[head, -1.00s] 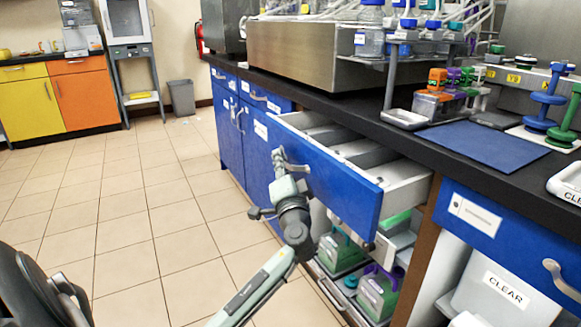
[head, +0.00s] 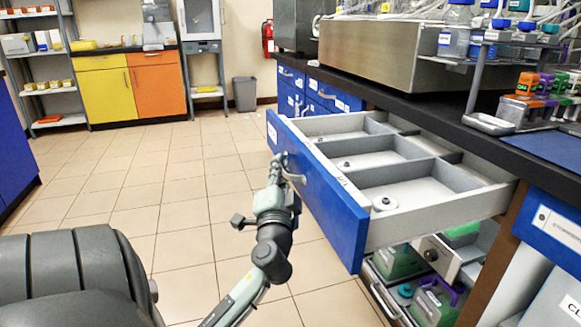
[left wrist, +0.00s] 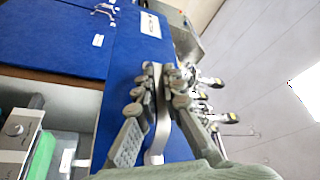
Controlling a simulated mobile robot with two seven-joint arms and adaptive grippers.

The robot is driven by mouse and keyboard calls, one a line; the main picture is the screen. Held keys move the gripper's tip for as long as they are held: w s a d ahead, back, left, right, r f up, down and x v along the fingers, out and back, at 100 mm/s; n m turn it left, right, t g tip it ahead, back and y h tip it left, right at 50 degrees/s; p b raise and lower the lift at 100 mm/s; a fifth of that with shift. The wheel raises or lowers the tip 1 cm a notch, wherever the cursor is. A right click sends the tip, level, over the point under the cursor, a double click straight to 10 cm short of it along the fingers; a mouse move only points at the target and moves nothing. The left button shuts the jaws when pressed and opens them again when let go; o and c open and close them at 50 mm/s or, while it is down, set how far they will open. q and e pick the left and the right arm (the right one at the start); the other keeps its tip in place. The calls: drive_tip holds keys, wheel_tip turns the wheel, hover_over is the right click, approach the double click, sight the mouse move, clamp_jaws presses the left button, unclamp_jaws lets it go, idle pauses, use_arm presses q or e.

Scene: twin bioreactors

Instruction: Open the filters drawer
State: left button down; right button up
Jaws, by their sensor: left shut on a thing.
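A blue-fronted drawer (head: 325,195) stands pulled well out of the bench in the head view. Its label is too small to read. Its grey inside is split into compartments, with a few small round white items in them. My left gripper (head: 281,166) is at the drawer's metal handle (head: 298,179). In the left wrist view the fingers of my left gripper (left wrist: 160,84) are closed around the handle (left wrist: 162,128), against the blue front (left wrist: 124,47). My right gripper is not in view.
The dark bench top (head: 420,112) runs above the drawer. Tiled floor (head: 150,200) is clear to the left. A grey bin (head: 244,94) stands far back.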

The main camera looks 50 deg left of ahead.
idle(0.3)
use_arm(q)
drive_tip(key=c, duration=1.9)
unclamp_jaws()
drive_tip(key=shift+s, duration=0.1)
drive_tip(key=v, duration=1.2)
drive_tip(key=shift+f, duration=0.1)
